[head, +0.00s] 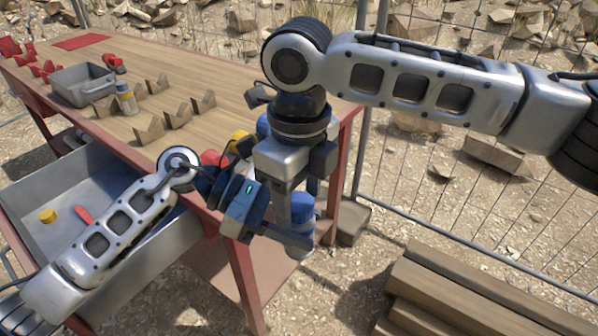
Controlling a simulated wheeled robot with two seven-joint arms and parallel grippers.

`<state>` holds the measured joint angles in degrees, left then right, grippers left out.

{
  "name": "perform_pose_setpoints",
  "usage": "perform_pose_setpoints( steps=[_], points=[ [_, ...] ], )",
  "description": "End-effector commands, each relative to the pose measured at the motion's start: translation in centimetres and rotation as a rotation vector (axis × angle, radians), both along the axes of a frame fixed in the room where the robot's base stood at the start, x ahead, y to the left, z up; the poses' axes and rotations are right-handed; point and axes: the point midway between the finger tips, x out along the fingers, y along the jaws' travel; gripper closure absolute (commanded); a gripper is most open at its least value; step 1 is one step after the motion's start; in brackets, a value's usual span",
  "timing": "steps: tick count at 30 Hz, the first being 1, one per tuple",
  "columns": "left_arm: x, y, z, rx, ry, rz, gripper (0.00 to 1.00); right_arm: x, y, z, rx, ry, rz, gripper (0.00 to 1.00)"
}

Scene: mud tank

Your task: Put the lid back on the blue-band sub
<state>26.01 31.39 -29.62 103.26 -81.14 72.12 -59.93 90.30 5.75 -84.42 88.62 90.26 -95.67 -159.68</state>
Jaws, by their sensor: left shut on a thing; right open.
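A cylinder with a blue top part (302,208) and greyish lower body, apparently the blue-band sub, is upright beyond the table's right end. My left gripper (290,238) is shut on it from the left, though the contact is partly hidden. My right gripper (298,188) points down just above the sub and is open; its fingers are partly hidden by its own body. Behind my grippers, a yellow piece (238,139), a red piece (210,157) and a blue piece (263,126) show at the table's right end. I cannot tell whether one is the lid.
A grey tank (22,206) at lower left holds a yellow item and a red one. Timber beams (490,290) lie lower right.

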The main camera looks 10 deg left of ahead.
Motion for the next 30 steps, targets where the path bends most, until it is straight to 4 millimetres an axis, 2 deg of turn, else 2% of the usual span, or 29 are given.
perform_pose_setpoints(
  steps=[11, 15, 16, 23, 26, 30],
  points=[
    [0.02, -0.02, 0.13, -0.002, -0.002, 0.0, 1.0, -0.02, 0.01, -0.53, 0.001, 0.0, 0.0, 0.44],
    [0.02, -0.02, 0.13, -0.003, -0.002, 0.0, 1.0, -0.01, 0.0, -0.51, 0.001, 0.0, 0.0, 0.83],
    [0.02, -0.02, 0.13, -0.002, -0.002, 0.0, 1.0, -0.01, 0.0, -0.51, 0.001, 0.0, 0.0, 0.89],
    [0.02, -0.02, 0.12, -0.002, -0.002, 0.0, 1.0, -0.03, 0.0, -0.53, 0.0, 0.001, -0.04, 0.89],
    [0.02, -0.02, 0.12, -0.002, -0.002, 0.0, 1.0, -0.06, 0.02, -0.58, 0.001, 0.003, -0.189, 0.89],
    [0.02, -0.01, 0.13, -0.002, -0.002, 0.0, 1.0, -0.05, 0.01, -0.6, 0.0, 0.002, -0.499, 0.89]
  ],
)
